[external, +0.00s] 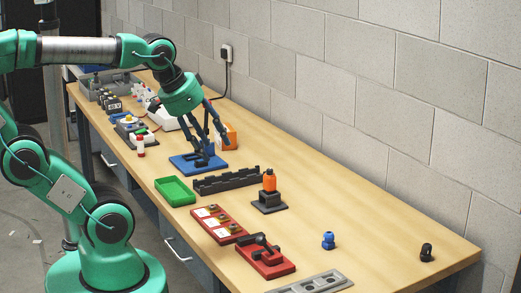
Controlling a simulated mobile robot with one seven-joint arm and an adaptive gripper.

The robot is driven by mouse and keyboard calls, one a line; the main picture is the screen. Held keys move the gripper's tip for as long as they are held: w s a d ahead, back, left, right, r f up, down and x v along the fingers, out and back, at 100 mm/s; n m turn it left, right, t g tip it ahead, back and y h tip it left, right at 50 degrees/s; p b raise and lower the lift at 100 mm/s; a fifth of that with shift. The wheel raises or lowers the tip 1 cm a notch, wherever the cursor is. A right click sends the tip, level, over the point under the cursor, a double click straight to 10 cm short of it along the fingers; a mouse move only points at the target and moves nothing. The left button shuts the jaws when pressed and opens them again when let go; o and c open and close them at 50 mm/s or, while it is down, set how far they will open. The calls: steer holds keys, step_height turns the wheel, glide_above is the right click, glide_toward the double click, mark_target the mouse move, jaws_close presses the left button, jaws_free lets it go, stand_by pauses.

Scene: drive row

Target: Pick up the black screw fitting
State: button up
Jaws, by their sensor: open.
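A small black piece (427,252), perhaps the black screw fitting, stands alone near the right end of the workbench, far from my gripper. My gripper (207,152) points down over a blue plate (181,164) with dark parts on it. Its fingers are spread, and I see nothing held between them. The dark fingers overlap the dark parts in the picture, so I cannot tell whether they touch or whether a black fitting is there.
A green tray (174,191), a black rack (228,181), an orange-topped piece (269,182) on a dark stand, red fixtures (265,262) and a blue piece (328,241) stand on the bench (375,235). An orange block (229,137) is behind my gripper. The right rear is clear.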

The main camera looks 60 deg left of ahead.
steer(key=w+d+r+m+g+p, duration=0.1)
steer(key=w+d+r+p, duration=0.2)
steer(key=w, duration=0.4)
steer(key=w+d+r+p, duration=0.1)
steer(key=w+r+p, duration=0.2)
steer(key=w+r, duration=0.35)
steer(key=w+d+f+m+g+p, duration=0.1)
steer(key=w+d+p, duration=0.25)
steer(key=w, duration=0.45)
steer(key=w+d+f+g+p, duration=0.15)
steer(key=w+d, duration=0.25)
steer(key=w, duration=0.5)
steer(key=w+d+f+m+p, duration=0.1)
steer(key=w+d+f+p, duration=0.65)
steer(key=w+d, duration=0.4)
steer(key=w+d+f+g+p, duration=0.1)
steer(key=w+d+f+p, duration=0.1)
steer(key=d+f, duration=0.3)
steer(key=w+d+f+m+g+p, duration=0.1)
steer(key=w+d+f+p, duration=0.2)
steer(key=f, duration=0.8)
steer(key=shift+w+d, duration=0.9)
steer(key=shift+w, duration=0.3)
steer(key=shift+f, duration=0.15)
